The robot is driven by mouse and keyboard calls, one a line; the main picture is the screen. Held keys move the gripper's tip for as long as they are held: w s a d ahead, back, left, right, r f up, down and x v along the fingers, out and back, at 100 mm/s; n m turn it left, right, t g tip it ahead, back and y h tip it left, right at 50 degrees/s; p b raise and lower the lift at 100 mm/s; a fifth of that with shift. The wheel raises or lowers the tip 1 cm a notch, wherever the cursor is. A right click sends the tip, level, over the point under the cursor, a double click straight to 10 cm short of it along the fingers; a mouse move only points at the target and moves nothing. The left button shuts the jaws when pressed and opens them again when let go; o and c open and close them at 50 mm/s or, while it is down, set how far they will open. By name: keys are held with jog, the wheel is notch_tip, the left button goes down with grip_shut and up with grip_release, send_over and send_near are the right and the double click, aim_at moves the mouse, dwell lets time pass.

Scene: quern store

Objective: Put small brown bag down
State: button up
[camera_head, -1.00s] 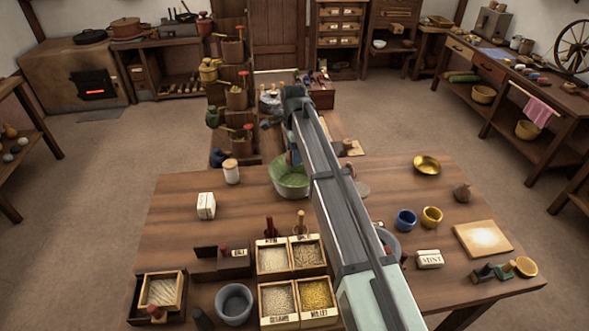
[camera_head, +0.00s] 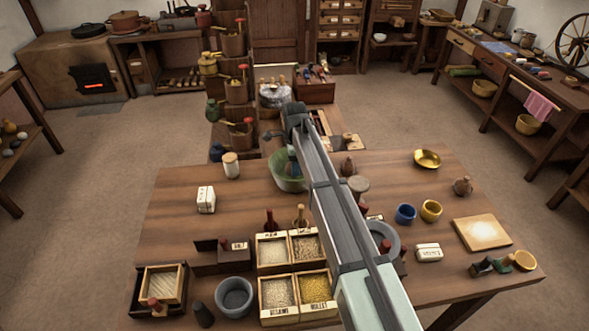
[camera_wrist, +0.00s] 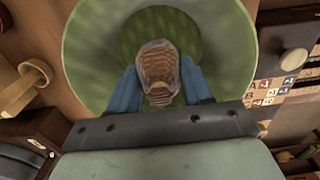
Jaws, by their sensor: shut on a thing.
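My gripper (camera_head: 292,158) points down over the green bowl (camera_head: 287,183) at the table's far side. In the wrist view its blue fingers (camera_wrist: 160,84) are shut on the small brown bag (camera_wrist: 158,66), which has a ridged, wrinkled look. The bag shows against the inside of the green bowl (camera_wrist: 220,50), within its rim as seen from above. I cannot tell whether the bag touches the bowl's bottom. In the head view the bag is hidden by the gripper and bowl.
A box of grains (camera_head: 293,278) is nearer. The table's left middle is mostly clear.

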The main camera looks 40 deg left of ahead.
jog(key=shift+f, duration=1.1)
jog(key=shift+f, duration=0.2)
jog(key=o, duration=1.1)
notch_tip(320, 180, up, 12)
jog(key=shift+r, duration=0.2)
